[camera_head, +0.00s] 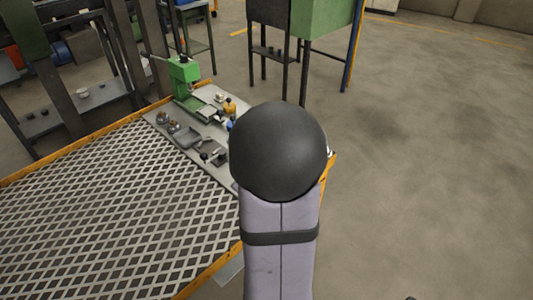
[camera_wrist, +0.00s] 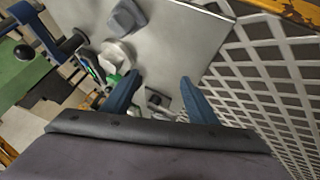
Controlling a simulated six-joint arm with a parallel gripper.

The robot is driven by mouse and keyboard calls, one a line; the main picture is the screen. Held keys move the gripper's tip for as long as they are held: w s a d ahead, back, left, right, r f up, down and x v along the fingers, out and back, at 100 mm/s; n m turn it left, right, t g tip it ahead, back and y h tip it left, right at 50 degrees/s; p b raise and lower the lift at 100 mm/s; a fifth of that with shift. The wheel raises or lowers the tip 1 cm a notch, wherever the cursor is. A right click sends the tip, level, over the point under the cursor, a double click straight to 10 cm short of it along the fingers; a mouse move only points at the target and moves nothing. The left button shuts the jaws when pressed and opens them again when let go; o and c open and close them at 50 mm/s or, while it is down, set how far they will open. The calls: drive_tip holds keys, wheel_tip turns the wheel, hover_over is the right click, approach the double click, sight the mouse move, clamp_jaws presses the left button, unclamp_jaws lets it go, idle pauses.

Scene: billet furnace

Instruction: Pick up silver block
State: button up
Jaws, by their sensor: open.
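In the wrist view, my gripper (camera_wrist: 160,76) is open, with its two blue fingers apart and nothing held between them. A small dark grey box-like thing (camera_wrist: 157,98) shows in the gap between the fingers, lower down on the table surface. A grey block-shaped thing (camera_wrist: 127,15) lies on the grey plate beyond the fingertips, up and to the left. I cannot tell for sure which of these is the silver block. In the head view, my own arm hides my gripper and part of the table.
A table with a white lattice top (camera_head: 95,200) and orange edges carries a grey plate (camera_head: 160,119). A green machine (camera_head: 184,75), a grey tray (camera_head: 189,138) and a yellow bottle (camera_head: 229,106) stand on the plate. A pale round piece (camera_wrist: 115,53) lies left of the fingers. Open floor lies right.

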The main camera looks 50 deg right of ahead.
drive_tip(key=d+m+t, duration=0.1)
drive_tip(key=d, duration=0.2)
drive_tip(key=d+m+t+b, duration=0.1)
drive_tip(key=d+m+t, duration=0.1)
drive_tip(key=s+d+m+t, duration=0.1)
drive_tip(key=d, duration=0.2)
drive_tip(key=shift+d+r+m+h, duration=0.3)
drive_tip(key=shift+d+r, duration=0.05)
drive_tip(key=shift+r, duration=0.05)
drive_tip(key=shift+s+d+r+m+t, duration=0.25)
drive_tip(key=shift+d+r+m+t, duration=0.2)
drive_tip(key=shift+t, duration=0.25)
drive_tip(key=shift+s+f+b+x, duration=0.1)
drive_tip(key=shift+f+b+x, duration=0.1)
drive_tip(key=shift+x, duration=1.65)
drive_tip(key=shift+s+f+b+x, duration=0.1)
drive_tip(key=shift+f+x, duration=0.1)
drive_tip(key=shift+x, duration=1.7)
drive_tip(key=shift+c, duration=0.7)
drive_tip(key=shift+d+r, duration=0.1)
clamp_jaws()
drive_tip(key=shift+r, duration=0.15)
